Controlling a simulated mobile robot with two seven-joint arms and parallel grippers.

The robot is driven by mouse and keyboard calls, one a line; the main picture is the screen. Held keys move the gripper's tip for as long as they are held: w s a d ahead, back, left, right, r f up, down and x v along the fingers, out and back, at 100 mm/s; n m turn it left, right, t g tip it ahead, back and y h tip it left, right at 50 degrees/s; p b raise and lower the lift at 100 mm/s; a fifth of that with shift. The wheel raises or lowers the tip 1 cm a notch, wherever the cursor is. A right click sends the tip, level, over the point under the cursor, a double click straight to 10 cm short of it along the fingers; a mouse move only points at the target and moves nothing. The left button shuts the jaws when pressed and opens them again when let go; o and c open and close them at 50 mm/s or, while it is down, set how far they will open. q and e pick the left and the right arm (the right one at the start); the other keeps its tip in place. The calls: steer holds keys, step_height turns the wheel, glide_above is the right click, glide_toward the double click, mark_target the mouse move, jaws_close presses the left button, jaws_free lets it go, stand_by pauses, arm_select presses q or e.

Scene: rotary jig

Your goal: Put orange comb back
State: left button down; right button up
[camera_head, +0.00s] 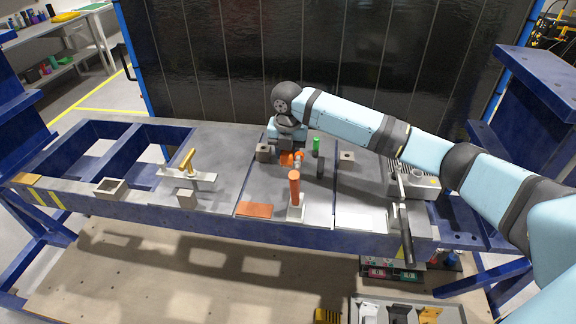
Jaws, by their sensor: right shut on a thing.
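My right arm reaches in from the right, and my right gripper (287,148) points down over the middle of the jig table (222,155). It is shut on a small orange piece (286,159), which I take to be the orange comb. Its teeth are too small to make out, and the gripper hides its upper part. I cannot tell if it touches the table. My left gripper is out of view.
An upright orange handle (294,188) stands close in front of the gripper. A green-topped post (316,145) and dark block (263,152) flank it. A flat orange-brown plate (255,210) lies at the front edge. A yellow-handled clamp (187,162) stands left.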

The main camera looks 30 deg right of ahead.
steer(key=shift+f, duration=2.85)
steer(key=o, duration=1)
steer(key=shift+f, duration=0.1)
steer(key=r, duration=1.2)
steer(key=shift+s+a+r+b, duration=0.2)
steer(key=shift+b, duration=0.15)
steer(key=shift+f, duration=0.1)
